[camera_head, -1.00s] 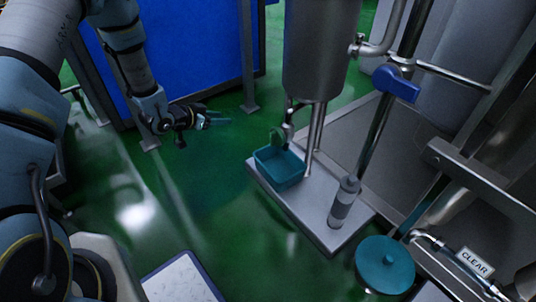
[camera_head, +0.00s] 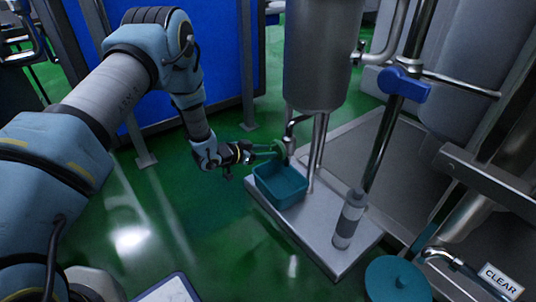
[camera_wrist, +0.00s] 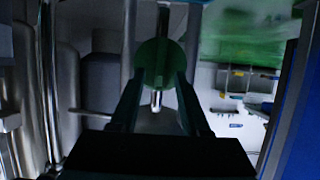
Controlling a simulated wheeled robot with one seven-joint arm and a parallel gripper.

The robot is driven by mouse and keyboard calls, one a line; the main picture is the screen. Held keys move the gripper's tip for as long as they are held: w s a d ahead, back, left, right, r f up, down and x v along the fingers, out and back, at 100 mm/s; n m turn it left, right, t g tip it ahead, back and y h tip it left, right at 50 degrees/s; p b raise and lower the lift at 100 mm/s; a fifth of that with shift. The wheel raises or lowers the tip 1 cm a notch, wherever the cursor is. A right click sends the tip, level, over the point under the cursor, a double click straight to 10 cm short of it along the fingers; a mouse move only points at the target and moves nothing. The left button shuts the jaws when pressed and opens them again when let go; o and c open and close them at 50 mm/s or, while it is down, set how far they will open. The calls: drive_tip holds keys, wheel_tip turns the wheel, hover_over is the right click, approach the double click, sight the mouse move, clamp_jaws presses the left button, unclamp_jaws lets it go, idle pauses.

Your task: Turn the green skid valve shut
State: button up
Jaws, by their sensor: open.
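The green valve handle (camera_head: 277,149) is a small round wheel on the pipework under the steel vessel, just above a teal bin. In the wrist view the green disc (camera_wrist: 158,63) stands straight ahead, between the tips of my two fingers. My gripper (camera_head: 262,151) is open, with its fingertips at the valve handle in the head view. In the wrist view my gripper (camera_wrist: 157,85) has one finger on each side of the disc's lower part. I cannot tell whether the fingers touch it. The fingers partly hide the handle in the head view.
The teal bin (camera_head: 282,189) sits on the steel skid plate (camera_head: 318,243) right below the valve. The steel vessel (camera_head: 322,60) hangs above it. A blue valve handle (camera_head: 404,84) is on a pipe to the right. A grey bottle (camera_head: 349,219) stands on the plate.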

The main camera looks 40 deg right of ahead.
drive_tip(key=shift+d+f, duration=0.2)
drive_tip(key=shift+d, duration=0.3)
clamp_jaws()
idle(0.3)
